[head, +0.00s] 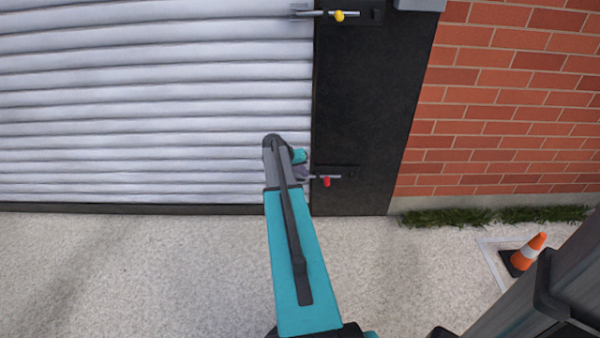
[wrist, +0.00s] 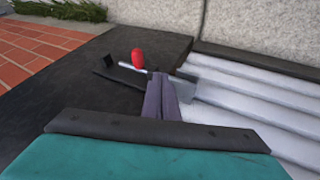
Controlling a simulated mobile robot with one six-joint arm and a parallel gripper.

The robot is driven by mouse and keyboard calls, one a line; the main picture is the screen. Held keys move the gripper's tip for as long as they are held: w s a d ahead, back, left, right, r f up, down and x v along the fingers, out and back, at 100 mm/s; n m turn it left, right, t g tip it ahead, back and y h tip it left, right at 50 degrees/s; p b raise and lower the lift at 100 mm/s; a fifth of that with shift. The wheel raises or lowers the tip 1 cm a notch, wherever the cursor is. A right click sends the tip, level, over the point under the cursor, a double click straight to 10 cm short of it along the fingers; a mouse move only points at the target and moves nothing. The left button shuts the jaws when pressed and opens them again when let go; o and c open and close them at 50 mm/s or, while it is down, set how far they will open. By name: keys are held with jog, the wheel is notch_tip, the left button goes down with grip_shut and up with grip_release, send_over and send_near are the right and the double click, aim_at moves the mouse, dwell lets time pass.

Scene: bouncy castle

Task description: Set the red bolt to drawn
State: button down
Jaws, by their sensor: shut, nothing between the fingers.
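The red bolt is a thin metal rod with a red knob (head: 327,181) on a dark plate low on the black post. In the wrist view its red knob (wrist: 137,59) stands up beyond and slightly left of my fingertips. The rod runs right behind the fingertips towards a grey metal catch (wrist: 208,80) on the white slatted shutter (wrist: 250,100). My gripper (head: 303,174) is at the post's left edge, just left of the knob. Its grey-purple fingers (wrist: 160,92) are together and empty. I cannot tell whether they touch the rod. They hide part of it.
A second bolt with a yellow knob (head: 339,15) is higher on the black post (head: 370,90), its rod reaching left to the shutter. A brick wall (head: 500,100) is right of the post. A traffic cone (head: 530,251) stands right on the pavement. The ground at left is clear.

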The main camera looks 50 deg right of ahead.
aim_at(309, 177)
jog(key=b+x, duration=0.1)
jog(key=x, duration=0.5)
jog(key=shift+d+f, duration=0.1)
jog(key=shift+f, duration=0.1)
jog(key=shift+s+d+f+b, duration=0.15)
jog(key=shift+s+d+b, duration=0.2)
jog(key=shift+s+d, duration=0.35)
jog(key=shift+s+d+f+b, duration=0.15)
jog(key=shift+s+d+b, duration=0.25)
jog(key=shift+s, duration=0.5)
